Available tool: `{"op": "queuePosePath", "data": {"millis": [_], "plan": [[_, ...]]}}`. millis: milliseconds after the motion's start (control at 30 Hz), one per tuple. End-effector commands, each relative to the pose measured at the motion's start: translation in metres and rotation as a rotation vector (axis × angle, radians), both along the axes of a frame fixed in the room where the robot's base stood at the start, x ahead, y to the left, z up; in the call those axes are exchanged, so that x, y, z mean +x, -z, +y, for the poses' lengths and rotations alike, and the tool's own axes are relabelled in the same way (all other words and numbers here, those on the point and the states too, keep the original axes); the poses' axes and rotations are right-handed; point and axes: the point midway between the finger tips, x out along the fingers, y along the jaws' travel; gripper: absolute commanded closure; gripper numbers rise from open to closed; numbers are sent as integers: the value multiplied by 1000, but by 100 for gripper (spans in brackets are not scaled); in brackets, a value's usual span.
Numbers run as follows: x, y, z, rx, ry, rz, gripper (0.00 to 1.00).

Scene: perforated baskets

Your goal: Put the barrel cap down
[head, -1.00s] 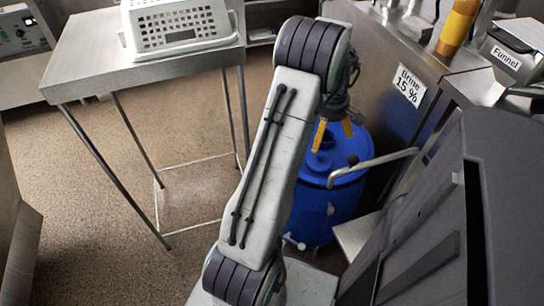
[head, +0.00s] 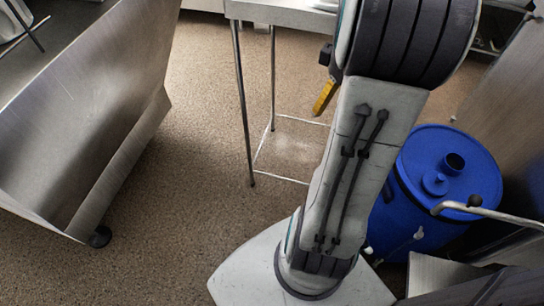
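The blue barrel (head: 412,208) stands upright at the right, partly behind my arm. Its top shows a dark round opening (head: 454,162) and a smaller blue fitting (head: 434,183) beside it. My gripper (head: 325,97) is mostly hidden behind my arm. Only one yellow finger shows, pointing down and left, to the left of the barrel and over the floor in the picture. The other finger and whatever may be between them are hidden. I cannot make out a loose barrel cap.
A steel table (head: 285,14) stands at the back, with thin legs and a lower frame. A large steel unit (head: 85,110) on a caster is at the left. A metal handle (head: 490,211) reaches beside the barrel. The brown floor between the unit and table is clear.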

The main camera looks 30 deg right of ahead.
Motion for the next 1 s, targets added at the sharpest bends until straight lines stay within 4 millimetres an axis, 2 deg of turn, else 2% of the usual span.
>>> {"op": "queuePosePath", "data": {"millis": [33,200,300,400,533,700,1000], "plan": [[8,-6,29,-5,-23,-13,0],[14,-18,112,-1,-50,-55,0],[6,-21,153,9,-65,-78,0],[-6,-21,185,22,-75,-98,0],[-22,-19,215,38,-86,-116,0],[-37,-16,235,54,-93,-130,0],[-45,-14,243,63,-92,-135,0]]}}
